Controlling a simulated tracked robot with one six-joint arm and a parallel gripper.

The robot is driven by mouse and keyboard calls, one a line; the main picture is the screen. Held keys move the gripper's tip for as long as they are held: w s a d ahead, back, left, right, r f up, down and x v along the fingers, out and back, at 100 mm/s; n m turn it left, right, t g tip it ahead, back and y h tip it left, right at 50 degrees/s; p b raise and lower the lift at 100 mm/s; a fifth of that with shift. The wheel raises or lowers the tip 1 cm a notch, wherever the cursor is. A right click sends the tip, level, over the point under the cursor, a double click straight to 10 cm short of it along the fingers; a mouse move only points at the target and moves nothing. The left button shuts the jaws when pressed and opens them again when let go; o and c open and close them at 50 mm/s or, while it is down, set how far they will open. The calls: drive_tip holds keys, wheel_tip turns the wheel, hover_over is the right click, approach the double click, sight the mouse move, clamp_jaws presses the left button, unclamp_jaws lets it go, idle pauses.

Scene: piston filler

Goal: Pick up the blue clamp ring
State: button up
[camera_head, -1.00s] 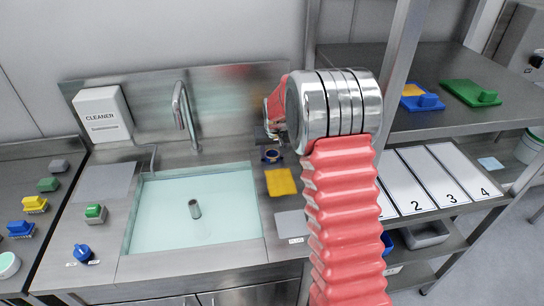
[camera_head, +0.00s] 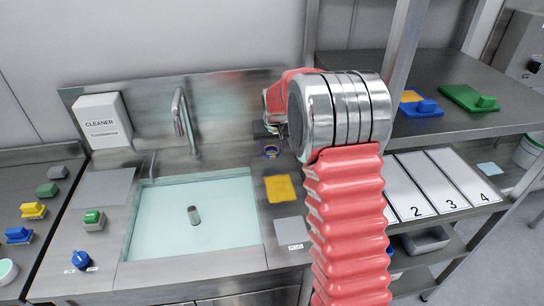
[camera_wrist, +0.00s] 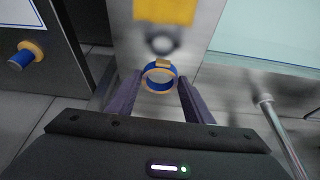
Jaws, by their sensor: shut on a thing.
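The blue clamp ring (camera_wrist: 159,78) is a blue band with tan edges and a small tan block on its rim. In the wrist view it sits between the two fingertips of my gripper (camera_wrist: 160,86), which is shut on it. A blurred grey round shape shows on the steel counter beyond the ring. My arm hides part of the gripper and the counter there.
A yellow cloth (camera_head: 280,188) lies in front of the ring. A shelf post (camera_head: 400,85) and numbered panels (camera_head: 439,185) stand right.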

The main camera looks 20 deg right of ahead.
wheel_tip(320, 180, up, 5)
drive_tip(key=shift+r, duration=0.2)
drive_tip(key=shift+s, duration=0.1)
idle(0.5)
